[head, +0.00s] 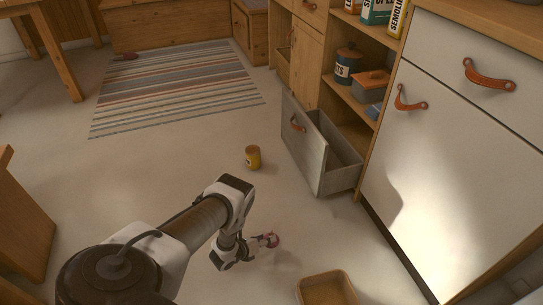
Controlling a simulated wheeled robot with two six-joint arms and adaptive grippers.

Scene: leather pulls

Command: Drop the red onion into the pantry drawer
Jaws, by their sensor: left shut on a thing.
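The red onion (273,239) is a small purplish-red round thing, low in the middle of the head view. My left gripper (265,240) is shut on it, and the fingers hide part of it. I cannot tell how high it is above the floor. The pantry drawer (305,150) is a grey drawer with an orange leather pull, low in the cabinet to the right. It is pulled open, and the part of its inside that shows looks empty. The gripper is in front of and to the left of the drawer, apart from it. My right gripper is not in view.
A wooden tray (327,289) is at the bottom edge. A white cabinet (440,150) with leather pulls is at right. A striped rug (175,88) lies further back. The floor between gripper and drawer looks clear.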

